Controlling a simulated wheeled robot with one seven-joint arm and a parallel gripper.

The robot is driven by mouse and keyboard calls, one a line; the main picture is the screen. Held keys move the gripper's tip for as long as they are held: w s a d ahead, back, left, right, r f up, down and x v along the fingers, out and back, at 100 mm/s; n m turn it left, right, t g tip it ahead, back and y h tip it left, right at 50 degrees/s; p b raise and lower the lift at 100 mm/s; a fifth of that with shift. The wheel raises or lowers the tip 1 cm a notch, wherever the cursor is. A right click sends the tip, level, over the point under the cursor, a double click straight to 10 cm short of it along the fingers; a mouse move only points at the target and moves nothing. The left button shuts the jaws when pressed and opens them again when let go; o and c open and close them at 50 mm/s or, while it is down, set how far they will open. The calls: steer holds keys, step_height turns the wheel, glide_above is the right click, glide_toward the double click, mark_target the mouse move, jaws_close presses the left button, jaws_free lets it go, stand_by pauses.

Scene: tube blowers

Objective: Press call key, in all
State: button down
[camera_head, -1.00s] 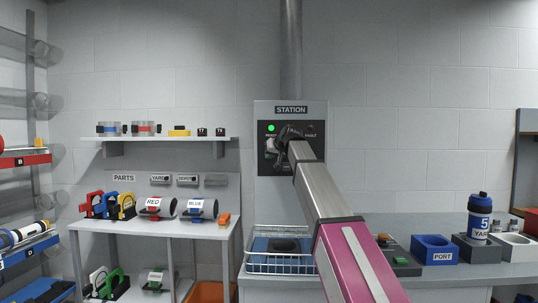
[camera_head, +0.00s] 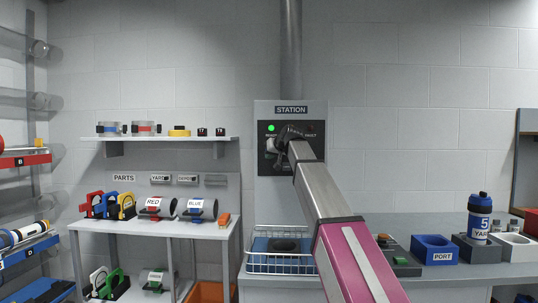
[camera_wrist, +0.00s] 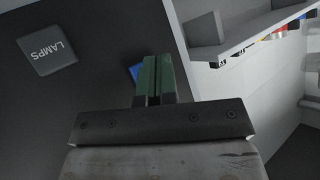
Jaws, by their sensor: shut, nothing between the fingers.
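The station panel (camera_head: 263,165) is a dark plate on a grey cabinet marked STATION, with a lit green lamp (camera_head: 271,128) at its upper left. My gripper (camera_head: 283,156) is in front of this plate and covers much of it. In the wrist view my gripper (camera_wrist: 157,60) is shut and empty, its dark green fingers together and pointing at the dark panel. A blue patch (camera_wrist: 134,72), perhaps a key, shows beside the fingertips and is mostly hidden by them. No call label is readable; contact cannot be told.
A wire basket (camera_head: 281,264) stands below the panel. A counter to the right holds a blue PORT holder (camera_head: 434,250) and a blue bottle (camera_head: 480,213). A parts shelf (camera_head: 160,139) and table (camera_head: 150,227) are at left. The wall right of the cabinet is clear.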

steer(key=shift+w, duration=0.4)
